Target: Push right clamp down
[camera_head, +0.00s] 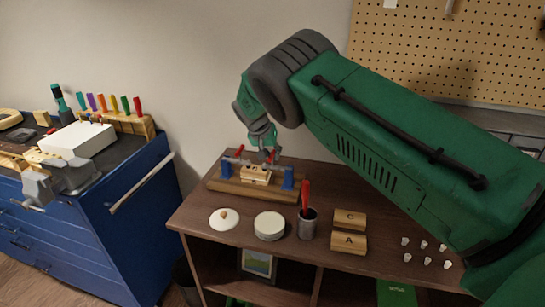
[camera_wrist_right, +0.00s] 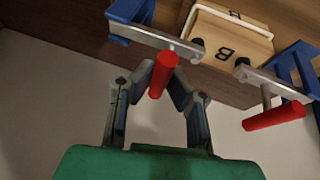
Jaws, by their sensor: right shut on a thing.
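A wooden clamp fixture (camera_head: 240,187) stands on the brown table, with a wooden block marked B (camera_head: 256,174) between two blue posts. The right clamp, by the right blue post (camera_head: 288,178), has a red handle (camera_wrist_right: 162,75) on a metal bar (camera_wrist_right: 150,36). My right gripper (camera_head: 270,153) reaches down from above and is shut on this red handle. In the right wrist view its fingers (camera_wrist_right: 160,80) close around the handle's sides. The left clamp's red handle (camera_wrist_right: 274,116) stands free, apart from my gripper. My left gripper is not in view.
In front of the fixture are a white lid (camera_head: 224,220), a round white container (camera_head: 269,226), a cup (camera_head: 307,224) with a red-handled tool, and blocks marked C (camera_head: 350,219) and A (camera_head: 348,243). A blue cabinet (camera_head: 110,220) stands left.

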